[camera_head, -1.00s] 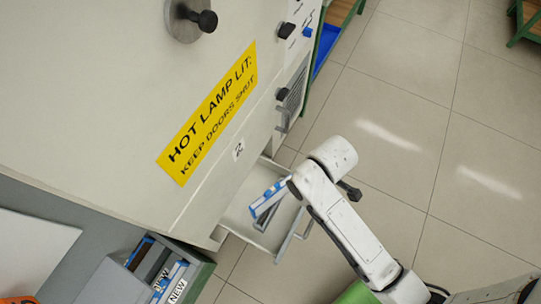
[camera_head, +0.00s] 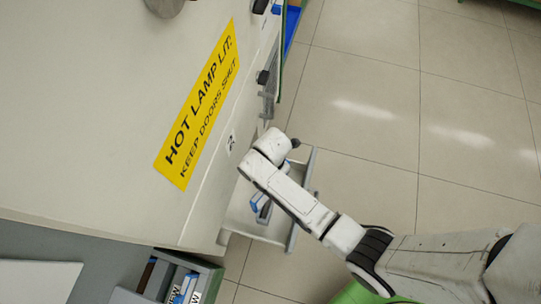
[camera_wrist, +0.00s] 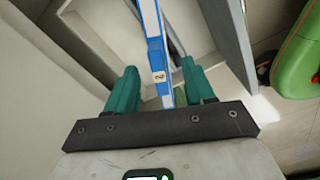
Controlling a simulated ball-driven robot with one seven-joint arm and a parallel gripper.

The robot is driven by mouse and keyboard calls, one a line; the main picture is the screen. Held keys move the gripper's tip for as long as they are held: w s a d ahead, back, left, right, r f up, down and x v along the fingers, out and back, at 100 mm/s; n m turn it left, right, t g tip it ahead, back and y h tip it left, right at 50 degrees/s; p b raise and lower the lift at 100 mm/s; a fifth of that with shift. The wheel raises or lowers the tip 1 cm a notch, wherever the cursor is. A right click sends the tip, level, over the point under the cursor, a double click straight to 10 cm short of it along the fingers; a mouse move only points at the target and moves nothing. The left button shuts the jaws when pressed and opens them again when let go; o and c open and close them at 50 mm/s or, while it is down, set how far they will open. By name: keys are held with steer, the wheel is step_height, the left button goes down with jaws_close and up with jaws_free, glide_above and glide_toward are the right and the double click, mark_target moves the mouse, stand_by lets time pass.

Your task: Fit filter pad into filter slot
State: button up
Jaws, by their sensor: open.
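A drawer (camera_head: 239,217) stands pulled out of the cream cabinet, below a small tag that seems to read 2. A thin filter pad with a blue edge (camera_head: 254,203) is in the drawer, partly hidden by my arm. In the wrist view the pad's blue and white edge (camera_wrist: 152,25) runs lengthwise, with a small marked label near its lower end. My gripper (camera_wrist: 160,88) has its two teal fingers apart on either side of that edge, with gaps showing. Whether the pad is fully seated in a slot cannot be told.
A grey box marked NEW (camera_head: 207,270) holds blue-edged pads at the lower left. The cabinet carries a yellow hot lamp sign (camera_head: 198,108) and black knobs. Tiled floor to the right is open. A green and red object (camera_wrist: 299,50) is at the wrist view's right.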

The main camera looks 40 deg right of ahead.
steer(key=shift+a+f+b, duration=0.2)
steer(key=shift+f+b, duration=0.25)
steer(key=shift+f, duration=1.15)
steer(key=shift+a+f+b, duration=0.15)
steer(key=shift+f+b, duration=0.3)
steer(key=shift+f, duration=1.1)
jaws_close()
